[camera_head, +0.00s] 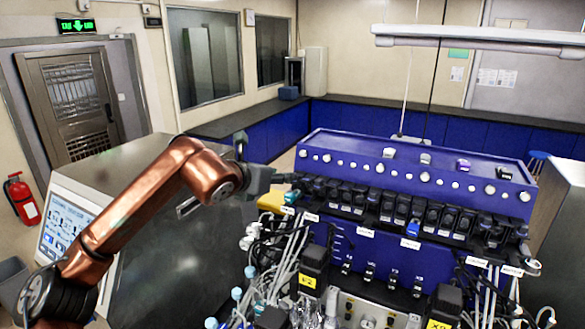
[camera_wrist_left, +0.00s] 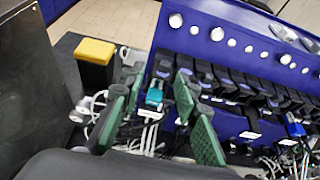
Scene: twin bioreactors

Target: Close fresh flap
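A row of black pump heads with lever-like flaps (camera_head: 405,212) runs along the front of the blue bioreactor unit; the row also shows in the left wrist view (camera_wrist_left: 240,88). I cannot read which one is labelled fresh. A teal piece (camera_wrist_left: 154,97) sits at the row's left end, between my left fingers in the picture, with no visible contact. A blue piece (camera_head: 415,230) sits farther right. My left gripper (camera_head: 283,180) is at the row's left end. Its green-padded fingers (camera_wrist_left: 158,128) are spread wide with nothing held. My right gripper is out of view.
A yellow-topped black container (camera_wrist_left: 96,52) stands left of the row. Tubes and cables (camera_head: 275,262) crowd the front. A dark cabinet with a touchscreen (camera_head: 65,235) stands left under my left arm. White knobs (camera_head: 420,175) line the unit's upper face.

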